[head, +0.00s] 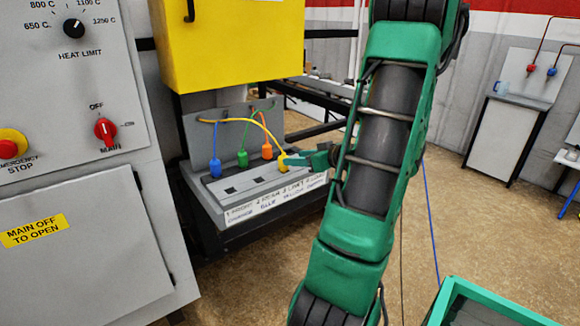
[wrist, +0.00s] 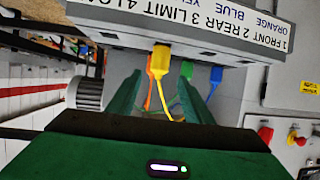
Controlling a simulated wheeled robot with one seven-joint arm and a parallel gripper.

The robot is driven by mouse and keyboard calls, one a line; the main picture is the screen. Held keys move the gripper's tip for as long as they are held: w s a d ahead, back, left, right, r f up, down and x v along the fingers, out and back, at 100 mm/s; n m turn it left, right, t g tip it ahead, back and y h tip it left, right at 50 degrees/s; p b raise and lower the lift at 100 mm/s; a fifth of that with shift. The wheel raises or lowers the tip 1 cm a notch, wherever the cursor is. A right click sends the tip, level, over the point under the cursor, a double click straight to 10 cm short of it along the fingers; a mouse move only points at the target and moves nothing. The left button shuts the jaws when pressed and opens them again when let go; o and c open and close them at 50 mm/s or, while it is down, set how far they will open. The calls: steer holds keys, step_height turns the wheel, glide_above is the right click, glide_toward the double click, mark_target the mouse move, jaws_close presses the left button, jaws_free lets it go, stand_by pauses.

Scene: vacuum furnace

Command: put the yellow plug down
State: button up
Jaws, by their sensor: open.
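The yellow plug (head: 283,160) stands at the right end of the grey connector box (head: 205,197), with its yellow cable curving back to the upright panel. I cannot tell whether it is seated in a socket. My gripper (head: 308,158) is at the plug from the right in the head view. In the wrist view my gripper (wrist: 160,88) is open, with its green fingers on either side of the yellow plug (wrist: 160,62) and gaps between. The blue plug (head: 215,167), green plug (head: 242,158) and orange plug (head: 266,151) stand along the back of the box.
A white label (head: 270,199) on the box's front lists numbers and colours. Dark square openings show on the box's top. A yellow cabinet (head: 230,45) hangs above it. The grey control panel (head: 75,130) with a red main switch (head: 105,130) stands at the left.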

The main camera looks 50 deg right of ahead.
steer(key=s+a+f+g+y, duration=0.15)
steer(key=a+g, duration=0.25)
steer(key=a, duration=0.4)
steer(key=s+a+f+g+y, duration=0.1)
steer(key=a+f+g, duration=0.2)
steer(key=a, duration=0.5)
steer(key=s+a+r+m+g, duration=0.2)
steer(key=s+a+g, duration=0.1)
steer(key=s, duration=0.5)
steer(key=s+a+r+m+g, duration=0.2)
steer(key=s+a, duration=0.3)
steer(key=s, duration=0.3)
steer(key=shift+s+m+g+h, duration=0.25)
steer(key=shift+m+g+h, duration=0.3)
steer(key=shift+g, duration=0.25)
steer(key=shift+w+f, duration=0.2)
steer(key=shift+w, duration=0.45)
